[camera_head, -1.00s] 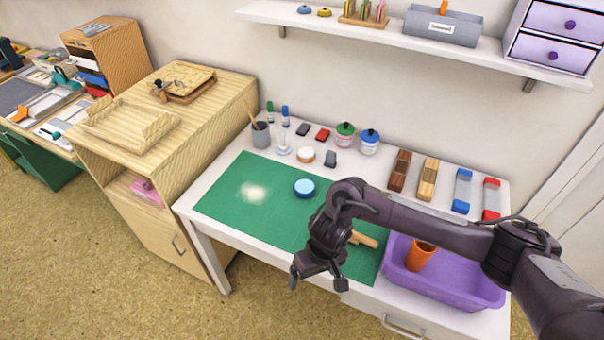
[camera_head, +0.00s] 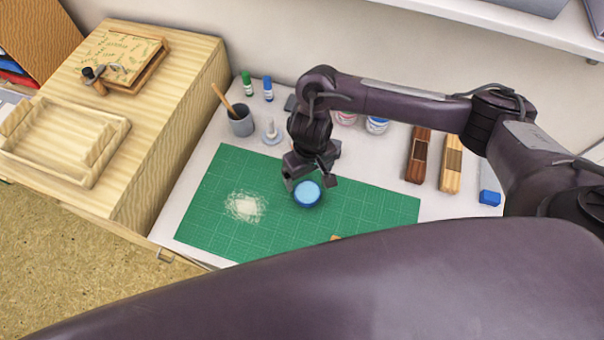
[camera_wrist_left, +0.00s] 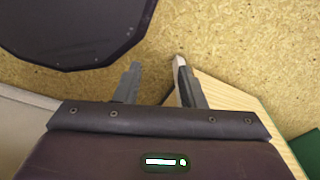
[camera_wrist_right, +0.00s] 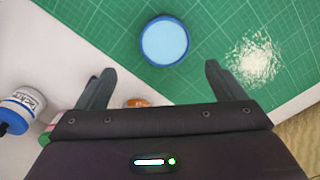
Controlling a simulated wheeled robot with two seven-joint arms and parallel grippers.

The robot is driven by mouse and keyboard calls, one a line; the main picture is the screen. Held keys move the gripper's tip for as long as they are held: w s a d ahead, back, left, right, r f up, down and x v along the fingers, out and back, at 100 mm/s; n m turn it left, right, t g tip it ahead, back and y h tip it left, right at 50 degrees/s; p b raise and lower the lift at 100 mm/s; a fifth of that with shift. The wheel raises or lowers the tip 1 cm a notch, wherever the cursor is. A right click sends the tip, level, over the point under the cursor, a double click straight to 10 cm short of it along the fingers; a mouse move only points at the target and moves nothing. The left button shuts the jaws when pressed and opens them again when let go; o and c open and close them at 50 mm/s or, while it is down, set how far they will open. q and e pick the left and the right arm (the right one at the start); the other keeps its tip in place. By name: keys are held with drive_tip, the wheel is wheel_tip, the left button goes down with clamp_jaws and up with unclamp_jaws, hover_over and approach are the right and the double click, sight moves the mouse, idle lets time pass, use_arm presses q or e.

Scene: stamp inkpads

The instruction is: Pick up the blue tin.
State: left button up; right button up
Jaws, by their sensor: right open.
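The blue tin (camera_head: 307,194), round with a light blue top, sits flat on the green cutting mat (camera_head: 375,205). In the right wrist view the tin (camera_wrist_right: 165,42) lies beyond the fingertips, centred a little right of midway between them. My right gripper (camera_head: 311,182) is open and empty, close to the tin at its far side in the head view. Its fingers (camera_wrist_right: 160,68) are wide apart. My left gripper (camera_wrist_left: 158,62) shows only in its wrist view, over the floor, with its fingers apart and nothing between them.
A pale powder patch (camera_head: 245,207) lies on the mat left of the tin. Wooden blocks (camera_head: 451,164) are at the right. A dark part of mine covers the lower head view.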

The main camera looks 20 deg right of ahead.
sight(307, 192)
drive_tip(key=f, duration=0.1)
drive_tip(key=s+f+b, duration=0.1)
drive_tip(key=f, duration=0.1)
drive_tip(key=shift+s+a+f+b, duration=0.1)
drive_tip(key=shift+a+b, duration=0.05)
drive_tip(key=shift+b, duration=0.15)
drive_tip(key=f, duration=0.1)
drive_tip(key=f+b, duration=0.1)
drive_tip(key=shift+a+f, duration=0.2)
drive_tip(key=shift+f, duration=0.8)
drive_tip(key=shift+d, duration=0.1)
drive_tip(key=c, duration=0.5)
drive_tip(key=shift+c, duration=1.1)
use_arm(q)
drive_tip(key=s+f, duration=0.3)
drive_tip(key=shift+s+f, duration=0.1)
use_arm(e)
drive_tip(key=c, duration=0.5)
